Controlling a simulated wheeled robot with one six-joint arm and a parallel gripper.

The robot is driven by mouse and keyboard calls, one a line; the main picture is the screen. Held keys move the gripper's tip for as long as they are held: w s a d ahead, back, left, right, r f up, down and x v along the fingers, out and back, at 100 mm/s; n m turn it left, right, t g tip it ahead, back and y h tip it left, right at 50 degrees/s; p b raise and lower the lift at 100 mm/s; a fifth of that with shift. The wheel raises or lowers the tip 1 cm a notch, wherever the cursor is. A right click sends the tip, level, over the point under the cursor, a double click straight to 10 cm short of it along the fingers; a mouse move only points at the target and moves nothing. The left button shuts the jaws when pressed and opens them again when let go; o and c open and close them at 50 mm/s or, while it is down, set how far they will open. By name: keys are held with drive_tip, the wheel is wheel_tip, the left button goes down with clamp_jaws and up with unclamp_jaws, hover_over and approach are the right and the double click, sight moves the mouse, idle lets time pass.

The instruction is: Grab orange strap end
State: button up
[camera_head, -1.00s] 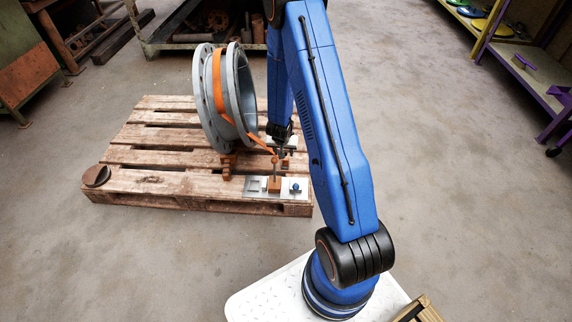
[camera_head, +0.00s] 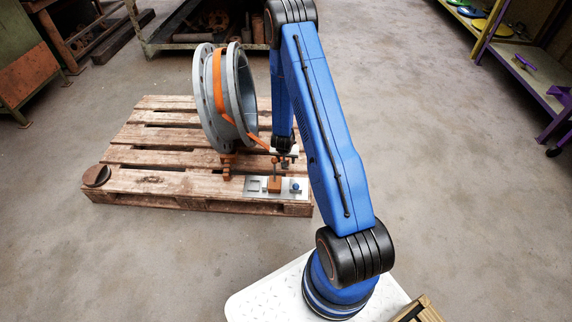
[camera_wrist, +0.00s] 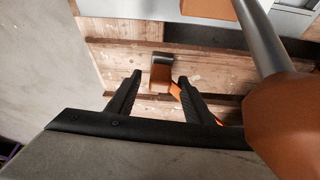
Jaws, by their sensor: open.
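The orange strap (camera_head: 218,85) wraps around the grey flanged pipe (camera_head: 240,85) and runs down its right side toward my gripper (camera_head: 287,163). In the wrist view, the strap end (camera_wrist: 161,75) is an orange tab with a dark tip. It shows between the two black fingertips of my gripper (camera_wrist: 160,76), which are open with gaps on both sides. Whether it lies at fingertip depth or lower, I cannot tell. An orange strip trails from it to the lower right, partly hidden by the right finger.
A lever with a large orange knob (camera_wrist: 285,125) stands close right of my gripper. It rises from an orange block (camera_head: 274,184) on a metal plate (camera_head: 256,187). The wooden pallet (camera_head: 150,183) lies beneath. A round dark disc (camera_head: 96,175) sits at its left corner.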

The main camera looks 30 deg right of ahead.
drive_tip(key=shift+f, duration=0.25)
clamp_jaws()
drive_tip(key=shift+r, duration=0.1)
